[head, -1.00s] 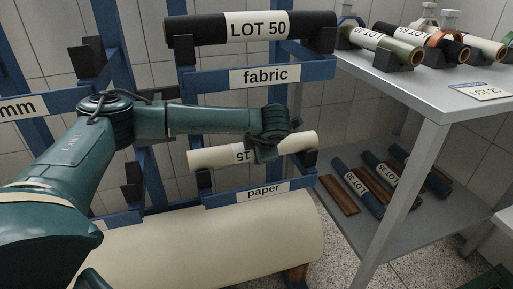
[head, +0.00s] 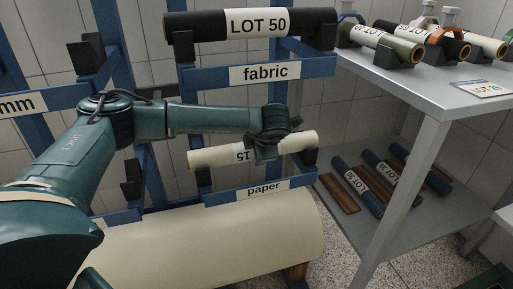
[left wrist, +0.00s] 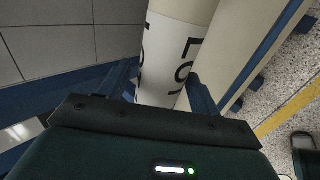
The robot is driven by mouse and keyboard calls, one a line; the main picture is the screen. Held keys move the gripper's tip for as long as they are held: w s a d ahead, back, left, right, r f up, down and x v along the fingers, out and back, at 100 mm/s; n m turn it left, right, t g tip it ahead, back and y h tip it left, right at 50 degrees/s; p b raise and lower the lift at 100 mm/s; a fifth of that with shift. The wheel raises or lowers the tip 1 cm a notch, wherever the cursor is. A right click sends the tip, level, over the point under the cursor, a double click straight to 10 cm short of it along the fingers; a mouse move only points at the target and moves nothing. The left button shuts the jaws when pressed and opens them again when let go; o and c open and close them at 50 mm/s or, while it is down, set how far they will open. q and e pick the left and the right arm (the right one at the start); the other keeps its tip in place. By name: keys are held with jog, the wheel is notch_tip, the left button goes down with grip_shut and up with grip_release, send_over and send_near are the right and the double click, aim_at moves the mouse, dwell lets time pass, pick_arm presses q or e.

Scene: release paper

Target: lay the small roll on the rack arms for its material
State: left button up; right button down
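The small roll (head: 218,156) is cream-white with a band marked 15, upside down in the head view. It lies level across the lower rack arms (head: 312,158) above the paper label (head: 264,188); I cannot tell whether it rests fully on them. My left gripper (head: 264,152) reaches over it at its middle. In the left wrist view the small roll (left wrist: 168,62) with LOT lettering runs between the fingers of my left gripper (left wrist: 163,88), which sit close against both sides. My right gripper is not seen.
A black LOT 50 roll (head: 200,27) lies on the arms above the fabric label (head: 265,73). A big cream roll (head: 215,240) lies below the paper arms. A grey table (head: 440,95) at right carries several rolls, with blue rolls (head: 357,185) on its lower shelf.

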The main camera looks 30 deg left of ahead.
pick_arm(q)
jog(key=shift+o, duration=1)
jog(key=shift+f, duration=0.15)
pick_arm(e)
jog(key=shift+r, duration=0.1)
pick_arm(q)
jog(key=shift+s+d+r, duration=0.1)
jog(key=shift+r, duration=0.15)
jog(key=p+v, duration=0.2)
jog(key=v, duration=1.1)
jog(key=shift+p, duration=0.35)
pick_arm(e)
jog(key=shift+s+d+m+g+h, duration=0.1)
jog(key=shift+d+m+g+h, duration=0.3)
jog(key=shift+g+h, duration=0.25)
